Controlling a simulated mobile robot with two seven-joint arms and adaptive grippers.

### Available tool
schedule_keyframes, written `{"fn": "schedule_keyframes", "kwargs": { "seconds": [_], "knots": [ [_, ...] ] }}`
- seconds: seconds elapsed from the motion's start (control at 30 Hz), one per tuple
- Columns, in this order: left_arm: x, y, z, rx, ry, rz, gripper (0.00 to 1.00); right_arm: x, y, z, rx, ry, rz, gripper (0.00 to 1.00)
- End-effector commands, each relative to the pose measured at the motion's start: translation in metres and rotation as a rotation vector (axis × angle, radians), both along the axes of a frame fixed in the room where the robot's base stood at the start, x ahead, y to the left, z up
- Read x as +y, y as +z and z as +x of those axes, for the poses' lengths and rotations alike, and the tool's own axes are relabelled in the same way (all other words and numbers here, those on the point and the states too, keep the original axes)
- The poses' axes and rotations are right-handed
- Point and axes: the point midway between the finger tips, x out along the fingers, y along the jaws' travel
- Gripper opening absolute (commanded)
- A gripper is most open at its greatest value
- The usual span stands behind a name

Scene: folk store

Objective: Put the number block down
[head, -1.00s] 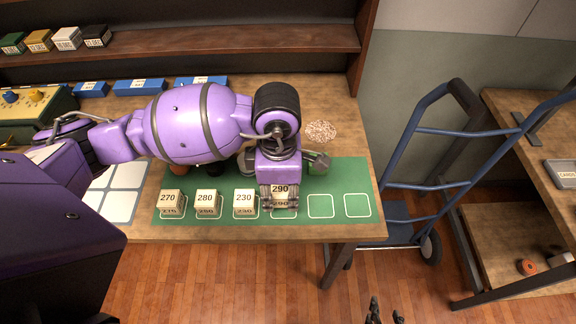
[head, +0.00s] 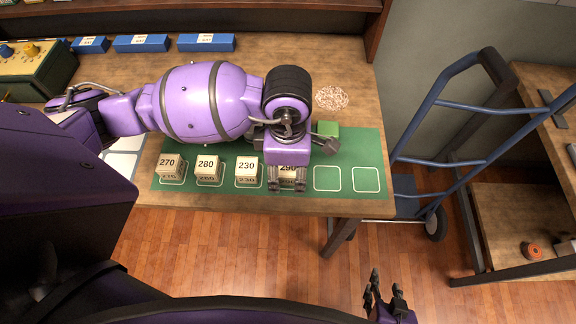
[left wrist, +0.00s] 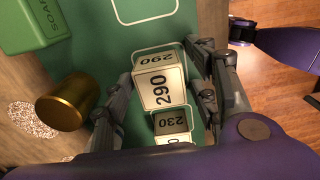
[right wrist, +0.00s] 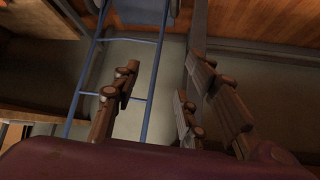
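The number block 290 (head: 288,172) is a pale cube in the fourth outlined slot of the green mat (head: 355,150). It also shows in the left wrist view (left wrist: 160,86), upright and apparently resting on the mat. My left gripper (head: 287,184) points down around it, one finger on each side. In the left wrist view the fingers look spread, with a narrow gap beside the block. Blocks 270 (head: 170,164), 280 (head: 208,165) and 230 (head: 246,166) stand in the slots to its left. My right gripper (head: 384,290) is open and empty, away from the table.
Two empty slots (head: 327,178) lie right of block 290. A green soap box (head: 327,130) and, in the left wrist view, a brass cylinder (left wrist: 68,102) stand behind the blocks. A blue hand truck (head: 440,140) stands right of the table.

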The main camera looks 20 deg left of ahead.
Motion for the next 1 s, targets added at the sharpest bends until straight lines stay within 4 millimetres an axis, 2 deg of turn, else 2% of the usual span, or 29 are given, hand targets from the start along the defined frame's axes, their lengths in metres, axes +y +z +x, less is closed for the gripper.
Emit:
{"fn": "schedule_keyframes", "kwargs": {
  "seconds": [0.23, 0.37, 0.47, 0.8, 1.0],
  "knots": [
    [0.000, 0.001, 0.000, 0.000, 0.000, 0.000, 0.55, -0.003, -0.001, -0.003, 0.006, 0.005, -0.006, 0.40],
    [0.000, 0.009, 0.001, -0.003, 0.000, -0.001, 0.55, -0.003, 0.001, -0.002, 0.005, 0.007, -0.006, 0.40],
    [-0.001, 0.024, 0.001, -0.005, -0.001, -0.002, 0.55, -0.002, 0.002, -0.002, 0.003, 0.007, -0.005, 0.40],
    [0.000, 0.097, 0.001, -0.005, -0.001, -0.001, 0.55, 0.003, 0.004, 0.000, 0.002, 0.003, 0.005, 0.40],
    [-0.001, 0.121, 0.001, -0.002, -0.001, -0.001, 0.55, 0.005, 0.005, 0.000, 0.001, -0.002, 0.011, 0.40]
  ]
}}
